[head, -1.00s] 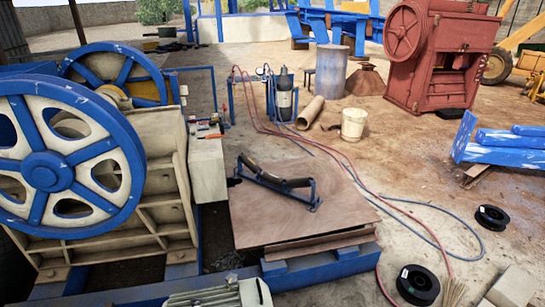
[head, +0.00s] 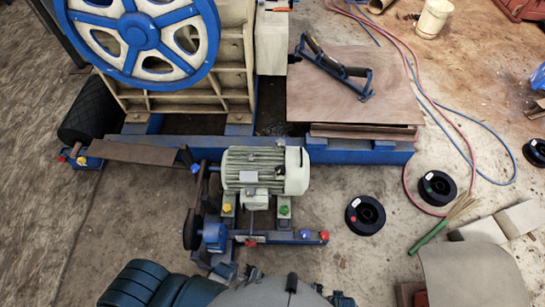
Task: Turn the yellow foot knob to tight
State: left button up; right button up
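A small yellow knob (head: 226,208) sits at the left front foot of the pale green ribbed motor (head: 262,170). A green knob (head: 284,210) sits at the right front foot. The motor stands on a blue frame beside the crusher base. Another small yellow knob (head: 81,160) shows at the far left, beside a red one, on the base's left end. Whether the yellow foot knob is tight or loose cannot be told at this size. Neither of my grippers is in view.
Red knobs (head: 323,236) sit on the blue rail in front of the motor. A spoked flywheel (head: 138,32) stands behind left. Black spools (head: 365,215), a green-handled broom (head: 430,238) and a curved sheet (head: 472,275) lie to the right. The floor at left is clear.

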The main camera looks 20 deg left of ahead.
aim_at(227, 208)
jog(key=k+j+u, duration=0.1)
jog(key=k+u, duration=0.2)
jog(key=u, duration=0.2)
jog(key=k+j+u, duration=0.25)
jog(key=u, duration=0.2)
jog(key=i+l+z, duration=0.7)
jog(key=i+l, duration=0.05)
jog(key=i, duration=0.1)
